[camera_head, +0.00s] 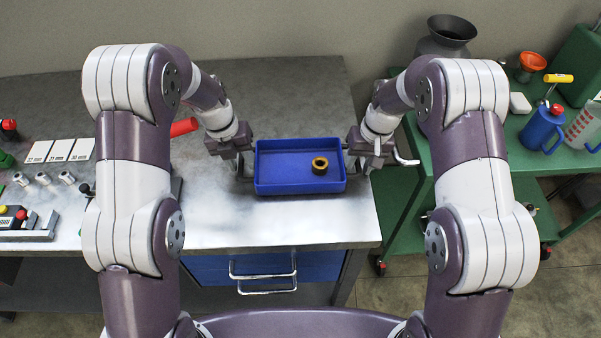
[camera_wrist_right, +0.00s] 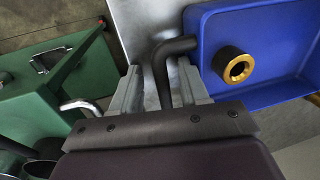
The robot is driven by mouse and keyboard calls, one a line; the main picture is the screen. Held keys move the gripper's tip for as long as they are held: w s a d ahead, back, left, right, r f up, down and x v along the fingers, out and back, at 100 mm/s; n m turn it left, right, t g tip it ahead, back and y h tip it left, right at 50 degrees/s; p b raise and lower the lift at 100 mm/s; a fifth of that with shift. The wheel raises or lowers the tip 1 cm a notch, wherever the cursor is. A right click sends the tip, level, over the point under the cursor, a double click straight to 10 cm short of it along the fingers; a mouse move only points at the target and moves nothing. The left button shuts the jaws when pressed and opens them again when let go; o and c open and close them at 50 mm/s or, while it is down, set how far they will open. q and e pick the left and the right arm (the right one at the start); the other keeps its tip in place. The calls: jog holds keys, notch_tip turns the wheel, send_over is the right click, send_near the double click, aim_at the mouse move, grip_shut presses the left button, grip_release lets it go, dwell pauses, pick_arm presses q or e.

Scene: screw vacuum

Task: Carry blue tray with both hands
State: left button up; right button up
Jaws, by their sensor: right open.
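The blue tray (camera_head: 282,172) sits on the grey workbench near its right edge. A gold and black ring-shaped part (camera_head: 320,165) lies inside it, right of centre; the ring (camera_wrist_right: 234,66) also shows in the right wrist view. My left gripper (camera_head: 243,168) is at the tray's left side; its fingers are too small and hidden to judge. My right gripper (camera_head: 357,166) is at the tray's right side. In the right wrist view its fingers are open on either side of the tray's dark bent handle (camera_wrist_right: 166,62); I cannot tell whether they touch it.
The workbench (camera_head: 215,225) is clear in front of the tray. White cards (camera_head: 58,151) and small metal parts lie at the left. A green cart (camera_head: 385,205) with a blue jug (camera_head: 541,128) stands at the right. A blue drawer (camera_head: 215,268) is below the bench top.

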notch_tip(320, 180, up, 20)
jog(key=d+p, duration=0.1)
jog(key=p, duration=1.3)
jog(key=shift+d+r, duration=0.15)
jog(key=shift+r, duration=0.05)
